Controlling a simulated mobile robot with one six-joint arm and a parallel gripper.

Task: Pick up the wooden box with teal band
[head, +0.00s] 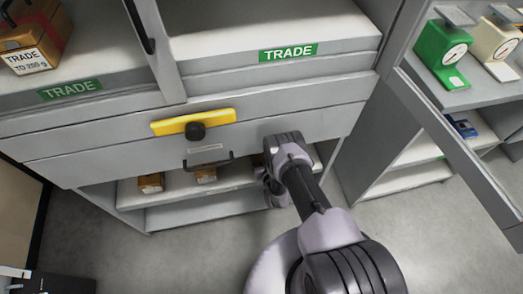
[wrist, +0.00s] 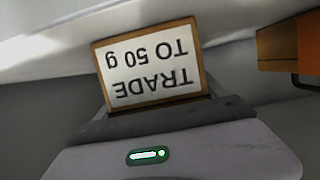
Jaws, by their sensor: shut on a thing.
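In the wrist view, a wooden box (wrist: 198,69) with a white label reading "TRADE TO 50 g" shows upside down. My gripper (wrist: 165,118) is shut on this box, whose lower edge meets the dark jaw edge. No teal band shows on its visible face. In the head view, my arm reaches to the right end of the low shelf. There my arm hides the jaws and most of what they hold.
Two wooden boxes (head: 150,183) (head: 205,174) stand on the low shelf (head: 130,196) under a drawer with a dark handle (head: 210,162). Another wooden box (wrist: 290,45) is close by at right in the wrist view. A red-banded box (head: 27,47) sits upper left. Floor at right is clear.

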